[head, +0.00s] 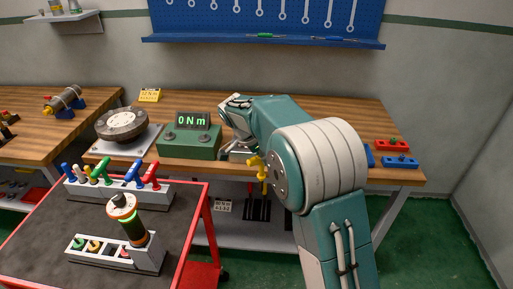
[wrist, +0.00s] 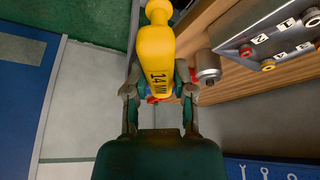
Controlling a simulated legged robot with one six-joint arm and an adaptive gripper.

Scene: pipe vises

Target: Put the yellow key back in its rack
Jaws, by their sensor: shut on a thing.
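The yellow key (head: 258,170) is held in my gripper (head: 226,150), at the front edge of the wooden bench in the head view. In the wrist view, the yellow key (wrist: 156,58) fills the space between the fingers of my gripper (wrist: 160,92), and black lettering shows on its body. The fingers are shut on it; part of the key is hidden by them. A white rack (head: 122,193) stands on the cart at the left, well apart from the key. It holds several coloured keys, blue, green and red among them, upright or leaning.
A green torque display (head: 188,140) reading "0 Nm" stands on the bench, close to my gripper. A second white rack (head: 150,262) with small coloured pieces and a dark screwdriver-like tool (head: 132,228) are on the cart (head: 207,215). Red and blue blocks (head: 393,146) sit at the bench's right.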

